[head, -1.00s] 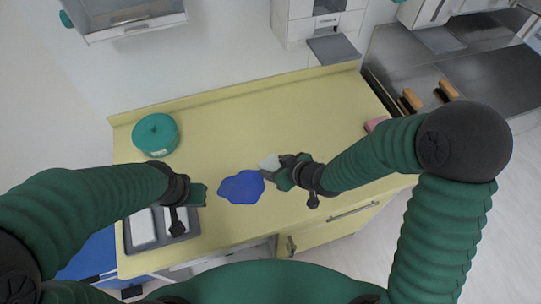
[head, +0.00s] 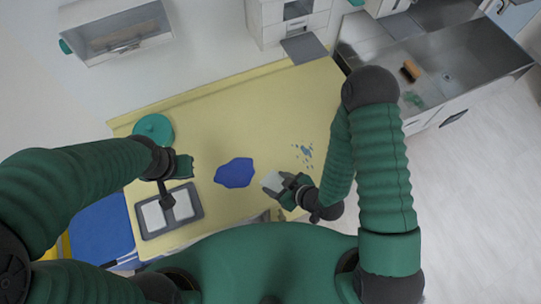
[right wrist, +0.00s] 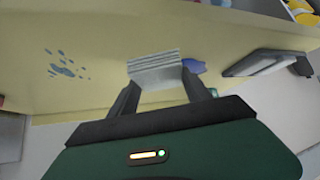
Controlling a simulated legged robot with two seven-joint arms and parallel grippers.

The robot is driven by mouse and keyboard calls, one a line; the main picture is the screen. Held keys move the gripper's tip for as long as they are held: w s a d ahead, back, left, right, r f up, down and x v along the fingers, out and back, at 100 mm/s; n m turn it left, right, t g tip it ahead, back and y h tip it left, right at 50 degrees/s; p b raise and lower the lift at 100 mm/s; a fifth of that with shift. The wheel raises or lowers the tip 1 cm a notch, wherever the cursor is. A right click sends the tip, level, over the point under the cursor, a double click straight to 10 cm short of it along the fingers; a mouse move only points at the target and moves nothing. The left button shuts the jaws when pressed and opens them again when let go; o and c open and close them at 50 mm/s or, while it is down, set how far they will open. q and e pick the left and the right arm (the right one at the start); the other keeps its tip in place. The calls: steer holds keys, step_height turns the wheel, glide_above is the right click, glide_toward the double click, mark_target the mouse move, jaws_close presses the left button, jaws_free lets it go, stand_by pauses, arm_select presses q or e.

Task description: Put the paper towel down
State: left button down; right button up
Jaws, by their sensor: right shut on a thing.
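The paper towel (head: 272,181) is a white, folded stack. My right gripper (head: 281,187) is shut on it, right of the dark blue spill (head: 235,173) and near the yellow counter's front edge. In the right wrist view the towel (right wrist: 155,70) sits between the two fingers, over the counter and with part of the spill (right wrist: 194,66) behind it. I cannot tell whether the towel touches the counter. My left gripper (head: 184,167) is left of the spill, above a grey tray; its fingers do not show clearly.
The grey tray (head: 200,211) holds two white pads at the left front of the yellow counter (head: 255,105). A teal round container (head: 153,129) stands at the back left. Small blue drops (head: 304,153) lie at the right. A steel sink unit (head: 450,65) holds an orange brush (head: 410,71).

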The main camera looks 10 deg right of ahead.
steer(key=shift+w+d+f, duration=0.1)
steer(key=shift+w+d, duration=0.05)
steer(key=shift+d, duration=0.05)
steer(key=shift+m+t+h, duration=0.3)
steer(key=shift+m+h, duration=0.1)
steer(key=shift+m, duration=0.2)
steer(key=w+d+b, duration=0.1)
steer(key=w, duration=0.1)
steer(key=w+d+b, duration=0.1)
steer(key=shift+w+d+f+b, duration=0.2)
steer(key=shift+w+b, duration=0.1)
steer(key=shift+w, duration=0.05)
steer(key=w+d+m+b, duration=0.1)
steer(key=w, duration=0.1)
steer(key=w+d+r+h+b, duration=0.1)
steer(key=w+d, duration=0.1)
steer(key=w+d+m+t+b, duration=0.1)
steer(key=w+d, duration=0.1)
steer(key=shift+r+m+h, duration=0.3)
steer(key=shift+r+h, duration=0.1)
steer(key=w+d+r+m+h+b, duration=0.3)
steer(key=w+d+r+m+b, duration=0.1)
steer(key=d+r, duration=0.2)
steer(key=shift+w+d+r+t, duration=0.15)
steer(key=shift+w+r+t, duration=0.15)
steer(key=shift+r, duration=0.3)
